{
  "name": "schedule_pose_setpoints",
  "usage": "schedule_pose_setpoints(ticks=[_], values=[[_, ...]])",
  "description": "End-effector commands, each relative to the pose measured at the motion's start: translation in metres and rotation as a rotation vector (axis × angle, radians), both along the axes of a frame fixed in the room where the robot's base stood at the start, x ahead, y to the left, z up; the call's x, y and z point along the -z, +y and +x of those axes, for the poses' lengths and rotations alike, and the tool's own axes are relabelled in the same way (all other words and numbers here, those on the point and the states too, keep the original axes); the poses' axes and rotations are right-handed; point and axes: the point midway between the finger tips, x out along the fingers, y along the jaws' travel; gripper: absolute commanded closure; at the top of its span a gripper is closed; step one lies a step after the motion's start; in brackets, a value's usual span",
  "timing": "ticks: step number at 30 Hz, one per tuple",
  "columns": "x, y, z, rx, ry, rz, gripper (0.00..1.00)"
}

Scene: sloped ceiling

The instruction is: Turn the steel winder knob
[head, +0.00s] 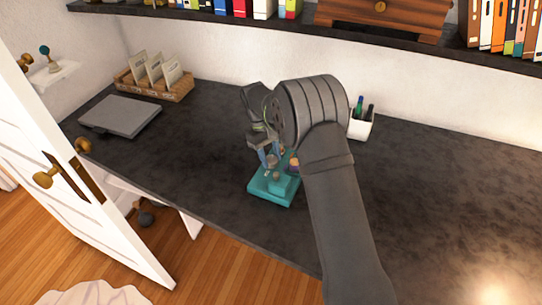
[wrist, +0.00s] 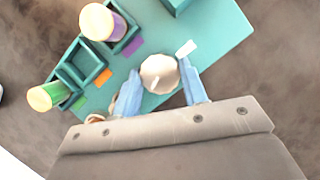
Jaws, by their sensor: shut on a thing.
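The steel winder knob (wrist: 159,72) shows in the wrist view as a pale rounded top with a small light mark. It stands over a teal base (wrist: 222,38), which also shows on the dark desk in the head view (head: 268,193). My gripper (wrist: 160,86) has its two bluish fingers on either side of the knob, shut on it. In the head view my gripper (head: 270,158) points down over the teal base, and my arm hides part of it. How far the knob is turned I cannot tell.
A closed laptop (head: 120,116), a wicker tray (head: 178,90) and a white pen cup (head: 361,128) stand farther back. The desk's right side is clear.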

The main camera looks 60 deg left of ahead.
Motion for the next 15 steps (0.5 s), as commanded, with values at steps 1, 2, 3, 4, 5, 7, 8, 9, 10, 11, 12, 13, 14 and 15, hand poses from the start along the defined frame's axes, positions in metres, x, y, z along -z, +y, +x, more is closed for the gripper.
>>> schedule_pose_setpoints(ticks=[1,2,3,4,5,7,8,9,10,11,12,13,14,15], values=[[-0.0001,0.0,-0.0004,-0.022,0.0,0.001,0.84],[0.0,0.0001,-0.0005,-0.033,0.0,0.001,0.84],[0.0001,0.0001,-0.0005,-0.047,0.0,0.001,0.84],[0.0001,0.0001,-0.0004,-0.057,0.0,0.001,0.84],[0.0002,0.0001,-0.0004,-0.065,0.0,0.001,0.84],[0.0002,0.0001,-0.0003,-0.082,-0.001,0.001,0.84],[0.0002,0.0001,-0.0003,-0.087,-0.001,0.001,0.84],[0.0002,0.0001,-0.0004,-0.092,0.0,0.001,0.84],[0.0002,0.0001,-0.0004,-0.095,0.0,0.001,0.84],[0.0001,0.0001,-0.0004,-0.099,0.0,0.001,0.84],[0.0002,0.0001,-0.0004,-0.101,0.0,0.001,0.84],[0.0002,0.0001,-0.0004,-0.102,-0.001,0.001,0.84],[0.0002,0.0,-0.0005,-0.103,0.0,0.001,0.84],[0.0002,0.0,-0.0005,-0.104,0.0,0.001,0.84]])
